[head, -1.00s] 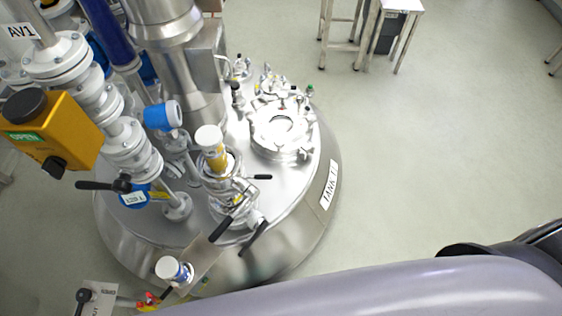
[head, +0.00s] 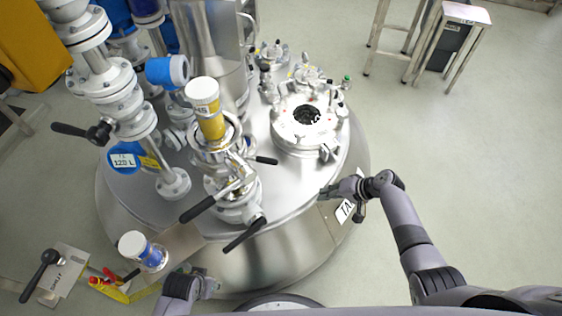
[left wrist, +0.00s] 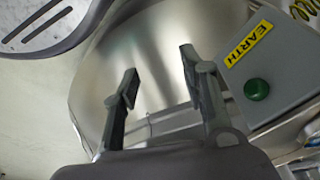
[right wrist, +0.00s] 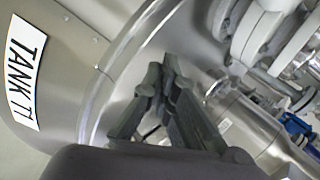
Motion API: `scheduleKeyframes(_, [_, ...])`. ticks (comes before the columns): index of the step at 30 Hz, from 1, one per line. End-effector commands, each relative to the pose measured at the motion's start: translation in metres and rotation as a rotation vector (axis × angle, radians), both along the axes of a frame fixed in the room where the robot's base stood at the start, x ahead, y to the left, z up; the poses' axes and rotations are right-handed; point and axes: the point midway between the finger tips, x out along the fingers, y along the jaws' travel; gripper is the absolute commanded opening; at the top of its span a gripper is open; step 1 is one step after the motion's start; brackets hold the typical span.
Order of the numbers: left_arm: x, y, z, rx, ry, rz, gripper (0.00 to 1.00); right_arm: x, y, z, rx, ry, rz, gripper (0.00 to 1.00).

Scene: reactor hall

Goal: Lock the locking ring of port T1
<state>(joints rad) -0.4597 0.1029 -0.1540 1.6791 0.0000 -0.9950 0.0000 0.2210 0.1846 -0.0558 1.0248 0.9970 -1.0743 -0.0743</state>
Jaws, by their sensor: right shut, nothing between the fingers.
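The port on the tank top carries a canister (head: 207,108) with a white cap and yellow band, standing upright in a metal ring fitting (head: 216,146). I take this fitting to be the port with its locking ring; no T1 marking is readable. A short black handle (head: 266,160) sticks out to its right. My right gripper (head: 326,192) is shut and empty over the tank's right rim, apart from the port; its fingers meet in the right wrist view (right wrist: 163,72). My left gripper (head: 212,284) is low at the tank's front; its fingers are apart and empty in the left wrist view (left wrist: 158,62).
Two longer black-handled levers (head: 198,208) project below the port. A round hatch (head: 308,122) lies right of it. A valve column (head: 125,95) stands left. A blue-and-white canister (head: 143,250) sits at the front. Open floor lies right of the tank.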

Motion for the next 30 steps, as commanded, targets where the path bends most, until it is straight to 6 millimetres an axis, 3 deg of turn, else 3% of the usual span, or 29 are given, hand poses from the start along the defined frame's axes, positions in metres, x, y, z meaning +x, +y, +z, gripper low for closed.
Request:
scheduleKeyframes(1, [0.009, -0.001, -0.011, -0.002, -0.02, 0.002, 0.4, 0.031, 0.008, 0.011, 0.089, -0.056, 0.025, 0.0])
scheduleKeyframes(3, [0.016, -0.002, 0.001, -0.004, -0.035, 0.005, 0.4, 0.059, 0.021, 0.057, 0.221, -0.125, 0.083, 0.0])
scheduleKeyframes(6, [0.019, -0.002, 0.021, -0.005, -0.055, 0.008, 0.4, 0.079, 0.033, 0.124, 0.383, -0.234, 0.199, 0.0])
scheduleKeyframes(9, [0.017, 0.0, 0.04, -0.006, -0.07, 0.011, 0.4, 0.079, 0.039, 0.182, 0.504, -0.333, 0.325, 0.0])
scheduleKeyframes(13, [0.011, 0.001, 0.06, -0.005, -0.084, 0.014, 0.4, 0.067, 0.039, 0.232, 0.592, -0.422, 0.455, 0.0])
scheduleKeyframes(16, [0.008, 0.002, 0.069, -0.005, -0.087, 0.014, 0.4, 0.06, 0.039, 0.251, 0.622, -0.454, 0.506, 0.0])
scheduleKeyframes(20, [0.007, 0.002, 0.075, -0.005, -0.088, 0.014, 0.4, 0.058, 0.047, 0.257, 0.633, -0.462, 0.523, 0.0])
scheduleKeyframes(30, [0.003, 0.002, 0.086, -0.006, -0.095, 0.015, 0.4, 0.061, 0.113, 0.249, 0.633, -0.461, 0.521, 0.0])
